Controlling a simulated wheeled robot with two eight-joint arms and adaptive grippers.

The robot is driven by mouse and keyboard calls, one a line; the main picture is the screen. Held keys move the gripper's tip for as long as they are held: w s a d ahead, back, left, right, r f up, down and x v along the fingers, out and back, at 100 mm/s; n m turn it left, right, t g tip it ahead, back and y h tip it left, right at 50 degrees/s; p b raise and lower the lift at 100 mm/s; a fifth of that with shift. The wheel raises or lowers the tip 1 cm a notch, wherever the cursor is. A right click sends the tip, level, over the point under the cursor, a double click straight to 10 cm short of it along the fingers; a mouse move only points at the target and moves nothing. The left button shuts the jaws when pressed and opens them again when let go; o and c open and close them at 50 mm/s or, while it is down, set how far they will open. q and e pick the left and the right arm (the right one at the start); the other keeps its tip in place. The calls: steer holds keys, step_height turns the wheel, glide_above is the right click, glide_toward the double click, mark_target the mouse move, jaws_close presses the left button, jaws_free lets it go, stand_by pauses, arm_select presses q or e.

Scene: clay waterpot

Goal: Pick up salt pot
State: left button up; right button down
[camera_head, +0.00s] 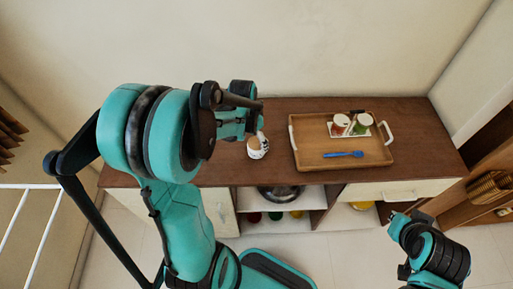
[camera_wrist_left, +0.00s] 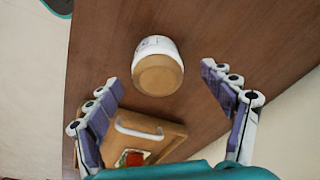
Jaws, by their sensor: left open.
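The salt pot, a small white pot with a tan wooden-looking lid and dark marks (camera_head: 257,148), stands on the brown cabinet top, left of the tray. In the left wrist view the pot (camera_wrist_left: 153,48) shows lid toward the camera, between and beyond the two fingers. My left gripper (camera_head: 259,122) is just behind and above the pot in the head view. Its fingers (camera_wrist_left: 159,76) are spread wide with nothing between their tips, apart from the pot. My right gripper (camera_head: 404,218) is at the lower right, in front of the cabinet, away from the pot; its opening is unclear.
A metal bowl (camera_head: 281,193) sits on the shelf below. The cabinet top right of the tray is clear.

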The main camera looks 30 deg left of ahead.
mark_target(256, 142)
arm_select(q)
steer(key=f, duration=0.1)
steer(key=f+b, duration=0.1)
steer(key=f, duration=0.2)
steer(key=shift+w+d+b, duration=0.25)
steer(key=shift+b, duration=0.15)
steer(key=shift+w+f, duration=0.15)
steer(key=shift+f, duration=0.2)
steer(key=shift+r, duration=0.1)
steer(key=shift+c, duration=0.9)
steer(key=c, duration=1.3)
steer(key=shift+o, duration=0.2)
